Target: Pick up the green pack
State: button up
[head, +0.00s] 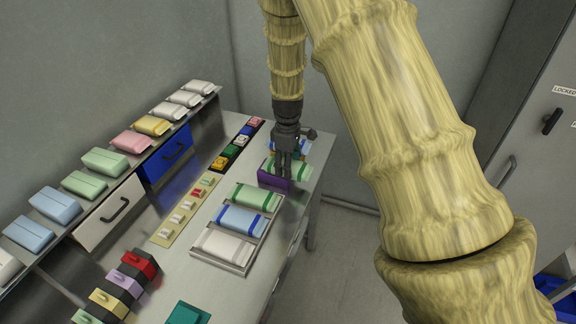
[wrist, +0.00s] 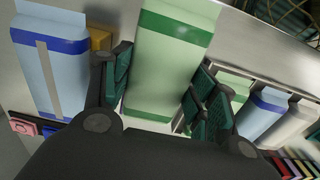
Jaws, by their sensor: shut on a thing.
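A pale green pack with dark green bands (wrist: 168,62) is between the fingers of my gripper (wrist: 160,92) in the wrist view. The textured pads press on its two long sides, and my gripper is shut on it. In the head view my gripper (head: 284,168) points down at this green pack (head: 299,167) at the far right of the bench. The fingers and a purple block (head: 273,181) hide part of it there. I cannot tell whether it touches the bench. A second green pack (head: 250,196) lies in the tray; it also shows in the wrist view (wrist: 236,88).
The tray (head: 222,264) also holds a blue pack (head: 241,220) and a white pack (head: 225,244). A blue-banded pack (wrist: 45,66) lies left of my gripper in the wrist view, near an orange block (wrist: 100,40). A shelf with several packs runs along the wall.

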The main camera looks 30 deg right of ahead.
jog(key=shift+r+b, duration=0.4)
jog(key=shift+r, duration=0.45)
jog(key=shift+r+b, duration=0.3)
jog(key=shift+r, duration=0.6)
jog(key=s+a+r+b, duration=0.1)
jog(key=s+a, duration=0.2)
jog(key=s, duration=0.4)
jog(key=s+a+r+b, duration=0.1)
jog(key=s+a, duration=0.3)
jog(key=s, duration=0.3)
jog(key=w+d+p, duration=0.1)
jog(key=w+p, duration=0.3)
jog(key=w, duration=0.1)
jog(key=w+d+r+p, duration=0.1)
jog(key=w+p, duration=0.4)
jog(key=w+d+r+p, duration=0.1)
jog(key=w+d+p, duration=0.1)
jog(key=w+p, duration=0.2)
jog(key=shift+w+p, duration=0.35)
jog(key=shift+w, duration=0.55)
jog(key=shift+w+d+f+p, duration=0.2)
jog(key=shift+w+d+p, duration=0.05)
jog(key=shift+w+p, duration=0.35)
jog(key=shift+w+f, duration=0.15)
jog(key=shift+f+b, duration=1.85)
jog(key=shift+f, duration=1.4)
jog(key=shift+f, duration=0.15)
